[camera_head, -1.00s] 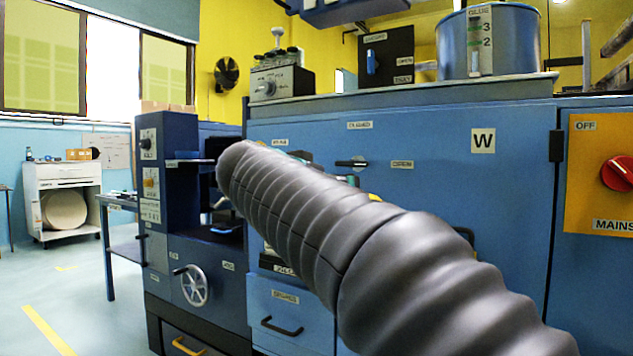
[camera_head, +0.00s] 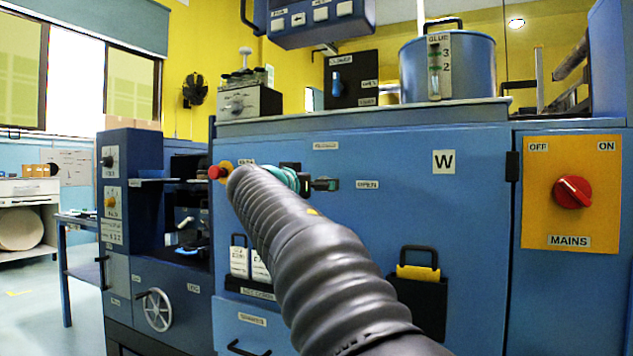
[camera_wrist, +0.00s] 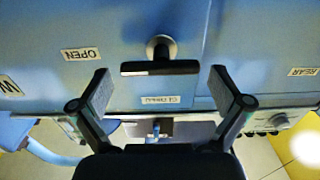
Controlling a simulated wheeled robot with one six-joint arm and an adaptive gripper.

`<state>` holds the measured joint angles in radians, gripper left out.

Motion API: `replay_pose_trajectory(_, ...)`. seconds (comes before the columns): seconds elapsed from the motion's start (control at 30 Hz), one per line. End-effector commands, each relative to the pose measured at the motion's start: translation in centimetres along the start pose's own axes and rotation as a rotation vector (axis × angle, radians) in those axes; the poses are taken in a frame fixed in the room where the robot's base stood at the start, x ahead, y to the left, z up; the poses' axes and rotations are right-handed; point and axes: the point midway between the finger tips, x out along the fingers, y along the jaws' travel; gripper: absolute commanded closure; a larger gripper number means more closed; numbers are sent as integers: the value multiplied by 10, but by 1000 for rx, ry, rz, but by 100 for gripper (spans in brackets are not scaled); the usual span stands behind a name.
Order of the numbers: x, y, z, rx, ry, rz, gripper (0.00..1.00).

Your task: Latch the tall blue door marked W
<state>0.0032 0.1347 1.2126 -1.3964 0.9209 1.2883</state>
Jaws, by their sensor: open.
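The tall blue door (camera_head: 385,225) carries a white W label (camera_head: 444,161). Its latch is a black bar handle (camera_head: 325,184) near the door's left edge, partly hidden by my arm in the head view. In the wrist view, which is upside down, the handle (camera_wrist: 158,68) lies level on a round hub. The OPEN label (camera_wrist: 80,55) is beside it and the CLOSED label (camera_wrist: 161,99) is on the door above it. My gripper (camera_wrist: 160,82) is open, its fingers on either side of the handle's ends, with gaps showing. The head view mostly hides the gripper.
A yellow MAINS panel with a red knob (camera_head: 573,192) is at the right. A red button (camera_head: 217,172) is left of the latch. A black holder (camera_head: 418,290) sits low on the door. A glue pot (camera_head: 447,68) stands on top.

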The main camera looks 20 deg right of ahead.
Motion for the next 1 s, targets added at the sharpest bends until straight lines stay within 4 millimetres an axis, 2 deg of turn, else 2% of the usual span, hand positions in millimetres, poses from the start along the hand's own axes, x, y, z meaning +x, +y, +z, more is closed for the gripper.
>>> replay_pose_trajectory(0.2, 19, 0, 0, -1, 0, 1, 0)
replay_pose_trajectory(0.53, 22, 0, 0, 0, 1, 0, 0)
replay_pose_trajectory(0.57, 22, 0, 0, 0, 1, 0, 5)
replay_pose_trajectory(0.73, 22, 0, 0, 0, 1, 0, 48)
replay_pose_trajectory(1.0, 22, 0, 0, -13, 0, 0, 48)
